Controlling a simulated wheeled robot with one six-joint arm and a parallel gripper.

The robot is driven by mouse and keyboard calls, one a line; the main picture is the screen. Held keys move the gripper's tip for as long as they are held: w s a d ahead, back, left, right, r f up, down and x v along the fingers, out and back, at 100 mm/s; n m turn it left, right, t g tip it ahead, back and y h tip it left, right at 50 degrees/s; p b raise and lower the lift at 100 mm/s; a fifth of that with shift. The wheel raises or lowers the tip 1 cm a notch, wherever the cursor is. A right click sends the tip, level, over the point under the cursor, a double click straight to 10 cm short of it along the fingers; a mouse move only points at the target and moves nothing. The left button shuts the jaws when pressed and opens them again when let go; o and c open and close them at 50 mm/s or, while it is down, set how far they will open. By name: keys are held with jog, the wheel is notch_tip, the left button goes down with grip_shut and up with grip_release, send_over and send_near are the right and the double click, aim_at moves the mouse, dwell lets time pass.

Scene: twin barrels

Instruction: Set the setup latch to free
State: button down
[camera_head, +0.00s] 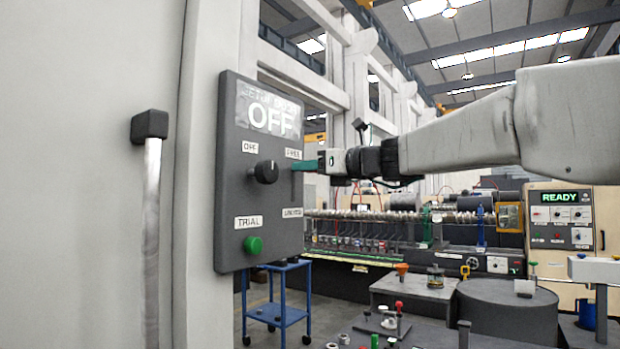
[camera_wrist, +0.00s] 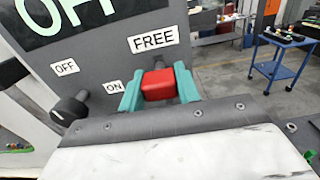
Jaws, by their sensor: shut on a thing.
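The dark grey control panel (camera_head: 232,200) stands at the left in the head view, with a display (camera_head: 268,115) reading OFF. My gripper (camera_head: 308,165) is at the panel's right side, near the upper label of a vertical slot (camera_head: 297,187). In the wrist view the teal fingers of my gripper (camera_wrist: 160,86) are shut on the red latch handle (camera_wrist: 158,84), one finger on each side. The handle sits just below the FREE label (camera_wrist: 153,40). In the head view my gripper hides the handle. A lower label (camera_head: 292,212) is too small to read surely.
A black knob (camera_head: 265,172) is left of the slot on the panel, and a green button (camera_head: 253,244) is below it by the TRIAL label. A blue cart (camera_head: 276,312) stands below. A READY box (camera_head: 560,213) stands far right.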

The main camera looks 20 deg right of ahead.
jog(key=c, duration=1)
grip_release()
jog(key=shift+r, duration=0.2)
jog(key=v, duration=0.8)
